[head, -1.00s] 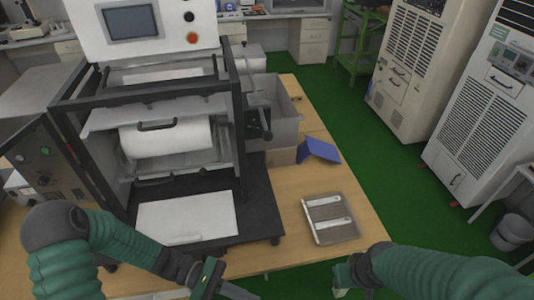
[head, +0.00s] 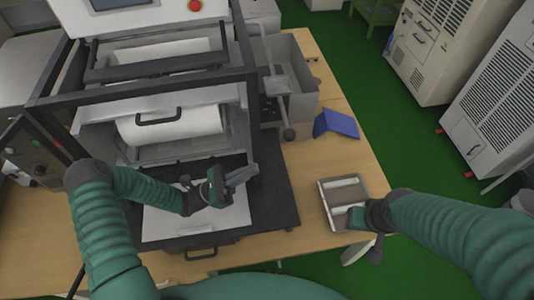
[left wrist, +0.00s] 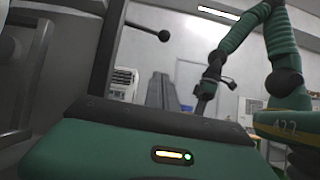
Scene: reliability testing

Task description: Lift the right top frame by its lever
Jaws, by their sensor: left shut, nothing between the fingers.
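The machine has a black upper frame (head: 250,75) with a dark upright on its right side. A lever with a round knob (head: 289,133) sticks out at the machine's right side. In the left wrist view a rod with a black ball knob (left wrist: 164,36) reaches out from a dark upright. My left gripper (head: 245,176) is shut and empty, above the machine's black base, to the left of and nearer than the knob, apart from it. Its grey fingers (left wrist: 160,92) point up below the ball in the wrist view. My right gripper (head: 372,250) is at the table's front edge; its fingers are unclear.
A white sheet (head: 165,222) lies on the black base under my left arm. A grey tray (head: 334,218) with white bars is beside my right gripper. A blue object (head: 336,124) and a grey bin (head: 302,98) are to the machine's right. Bare wood (head: 305,170) lies between.

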